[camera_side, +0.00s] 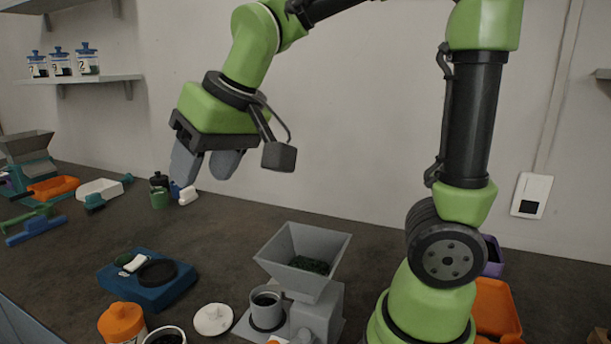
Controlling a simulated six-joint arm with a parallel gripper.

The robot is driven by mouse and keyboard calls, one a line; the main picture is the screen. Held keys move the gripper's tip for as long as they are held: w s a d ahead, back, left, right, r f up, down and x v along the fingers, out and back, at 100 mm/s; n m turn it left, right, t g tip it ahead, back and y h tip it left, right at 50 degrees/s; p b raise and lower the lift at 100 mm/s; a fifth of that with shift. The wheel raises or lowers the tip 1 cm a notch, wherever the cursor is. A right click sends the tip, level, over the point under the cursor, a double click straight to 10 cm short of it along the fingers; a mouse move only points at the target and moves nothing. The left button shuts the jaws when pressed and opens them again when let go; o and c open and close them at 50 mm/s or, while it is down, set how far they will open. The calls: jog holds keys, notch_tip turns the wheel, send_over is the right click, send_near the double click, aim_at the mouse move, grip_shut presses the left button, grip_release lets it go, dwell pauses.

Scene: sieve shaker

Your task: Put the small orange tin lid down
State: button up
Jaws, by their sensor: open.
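My gripper (205,168) hangs high above the counter at the upper left, its two grey fingers apart with nothing between them. An orange lid (122,322) sits at the bottom left, on top of what looks like a white tin cut off by the frame edge. A smaller orange patch (277,341) shows at the bottom edge beside the grey machine; I cannot tell whether it is a small lid. A round white lid (213,319) lies on the counter, right of an open white tin (166,333) with dark contents. My gripper touches none of these.
A grey machine with a hopper (303,258) stands at centre, with a grey cup (266,305) beside it. A blue scale-like device (148,283) is at left. Bottles (160,188), trays and an orange bin (496,306) stand farther out. The counter's middle left is clear.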

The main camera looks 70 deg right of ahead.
jog(key=s+d+m+t+y, duration=0.1)
jog(key=s, duration=1.2)
jog(key=shift+m, duration=0.3)
